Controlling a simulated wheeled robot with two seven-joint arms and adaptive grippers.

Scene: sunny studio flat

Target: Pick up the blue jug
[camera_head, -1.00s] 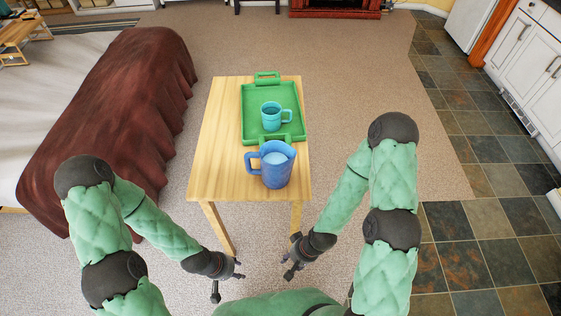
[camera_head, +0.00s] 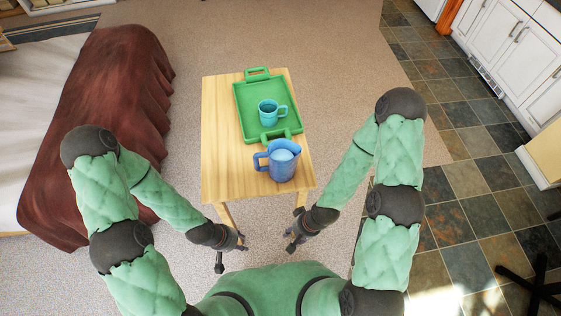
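The blue jug (camera_head: 282,168) stands upright near the front edge of the wooden table (camera_head: 222,150), with its handle to the left. Something pale blue shows inside its mouth. My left gripper (camera_head: 236,250) is in front of the table and below its top, apart from the jug. My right gripper (camera_head: 292,242) is also in front of the table, a little to the right, apart from the jug. Both grippers are small and dark here, and I cannot tell how far their fingers are apart. Nothing is seen in either one.
A green tray (camera_head: 244,116) with raised handles lies behind the jug, holding a teal mug (camera_head: 268,112). A bed with a brown cover (camera_head: 108,120) stands at the left. White cabinets (camera_head: 508,45) stand at the right. Carpet is clear behind the table.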

